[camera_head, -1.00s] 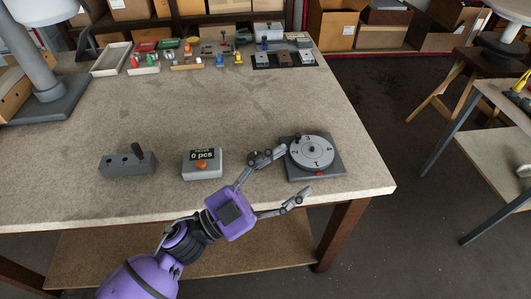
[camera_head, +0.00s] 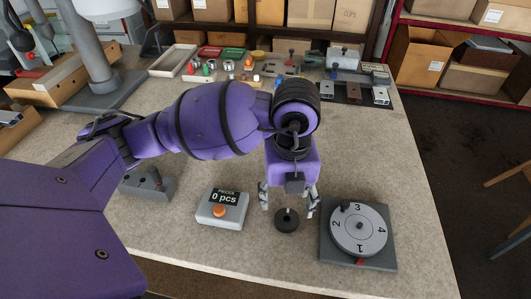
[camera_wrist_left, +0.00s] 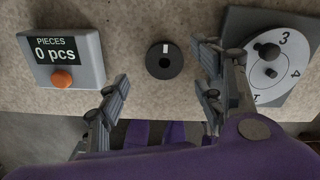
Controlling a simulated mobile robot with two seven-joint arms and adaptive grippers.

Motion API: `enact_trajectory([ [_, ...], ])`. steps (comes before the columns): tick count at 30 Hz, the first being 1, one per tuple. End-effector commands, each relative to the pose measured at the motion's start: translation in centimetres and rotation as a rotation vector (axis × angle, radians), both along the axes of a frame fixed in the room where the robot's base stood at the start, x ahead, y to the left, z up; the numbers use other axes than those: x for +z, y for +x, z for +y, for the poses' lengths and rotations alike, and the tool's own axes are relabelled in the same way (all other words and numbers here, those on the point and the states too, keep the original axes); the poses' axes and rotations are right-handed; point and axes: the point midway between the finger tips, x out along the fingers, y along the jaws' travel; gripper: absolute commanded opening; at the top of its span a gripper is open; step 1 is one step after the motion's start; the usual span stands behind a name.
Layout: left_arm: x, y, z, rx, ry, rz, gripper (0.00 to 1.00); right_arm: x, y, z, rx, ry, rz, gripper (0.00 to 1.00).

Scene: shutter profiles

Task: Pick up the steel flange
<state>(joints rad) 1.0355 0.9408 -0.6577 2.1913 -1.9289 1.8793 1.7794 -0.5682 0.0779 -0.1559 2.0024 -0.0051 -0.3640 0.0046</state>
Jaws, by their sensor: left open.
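In the left wrist view the disc lies between and beyond the fingertips, with nothing gripped. My right gripper is not in view.
The counter box (camera_head: 223,208) reading 0 pcs stands left of the disc. The numbered dial (camera_head: 358,232) on its square base stands close to the right. A grey block with a lever (camera_head: 148,186) is farther left. Trays (camera_head: 174,61) and small parts line the back.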

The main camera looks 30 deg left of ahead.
Motion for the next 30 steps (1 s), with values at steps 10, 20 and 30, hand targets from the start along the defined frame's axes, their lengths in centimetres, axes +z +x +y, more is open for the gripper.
enact_trajectory([
  [10, -4.7, -0.4, -0.5, -0.002, -0.002, -0.001, 0.62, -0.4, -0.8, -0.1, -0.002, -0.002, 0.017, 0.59],
  [20, -5.7, -0.3, -0.5, -0.003, -0.004, -0.003, 0.62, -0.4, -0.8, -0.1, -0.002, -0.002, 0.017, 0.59],
  [30, -5.7, -0.4, -0.5, -0.003, -0.003, -0.002, 0.20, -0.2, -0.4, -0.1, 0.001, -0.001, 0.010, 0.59],
])
